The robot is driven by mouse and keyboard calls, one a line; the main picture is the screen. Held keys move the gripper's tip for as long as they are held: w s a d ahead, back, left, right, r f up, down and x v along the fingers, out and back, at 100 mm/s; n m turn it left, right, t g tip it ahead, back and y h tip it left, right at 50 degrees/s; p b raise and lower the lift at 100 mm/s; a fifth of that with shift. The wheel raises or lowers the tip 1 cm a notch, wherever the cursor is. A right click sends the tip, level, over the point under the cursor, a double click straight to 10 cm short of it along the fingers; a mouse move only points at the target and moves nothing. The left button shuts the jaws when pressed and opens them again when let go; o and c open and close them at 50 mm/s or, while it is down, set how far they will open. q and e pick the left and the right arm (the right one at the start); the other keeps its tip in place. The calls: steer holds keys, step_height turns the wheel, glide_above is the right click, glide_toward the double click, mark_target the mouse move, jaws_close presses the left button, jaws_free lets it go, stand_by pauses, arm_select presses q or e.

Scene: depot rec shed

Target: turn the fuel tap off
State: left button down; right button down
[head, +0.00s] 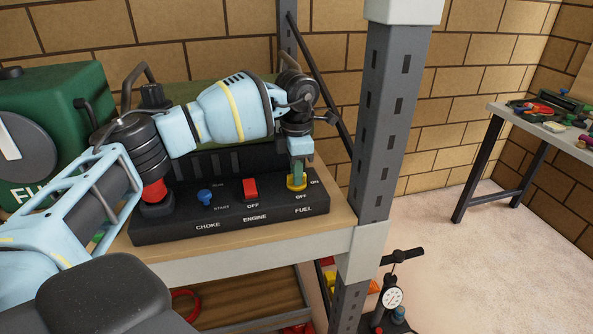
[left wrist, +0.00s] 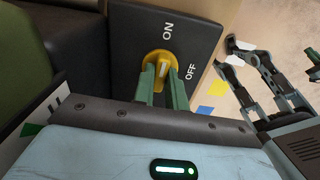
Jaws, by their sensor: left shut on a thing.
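The fuel tap is a yellow knob (head: 297,185) at the right end of the black control panel (head: 232,218), with ON and OFF printed beside it. It also shows in the left wrist view (left wrist: 153,57), near the middle top. My left gripper (head: 299,172) reaches down onto the tap from above. Its two green fingers (left wrist: 163,78) are shut on the tap's grip, one on each side. The fingers partly cover the tap, and I cannot tell its exact angle.
A red engine switch (head: 250,189) and a blue choke knob (head: 205,196) sit left of the tap. A grey steel post (head: 388,120) stands close on the right. A green machine (head: 50,100) is at the left. A gauge pump (head: 392,298) stands below right.

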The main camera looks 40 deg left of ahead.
arm_select(q)
steer(key=m, duration=0.7)
steer(key=shift+m, duration=0.4)
steer(key=m, duration=0.8)
steer(key=shift+b, duration=0.3)
steer(key=shift+m, duration=0.8)
arm_select(e)
steer(key=shift+s+f, duration=0.3)
steer(key=shift+f, duration=0.2)
arm_select(q)
steer(key=shift+m, duration=0.3)
steer(key=c, duration=1.4)
jaws_free()
steer(key=shift+c, duration=0.2)
arm_select(e)
steer(key=shift+f, duration=0.1)
steer(key=shift+s, duration=0.1)
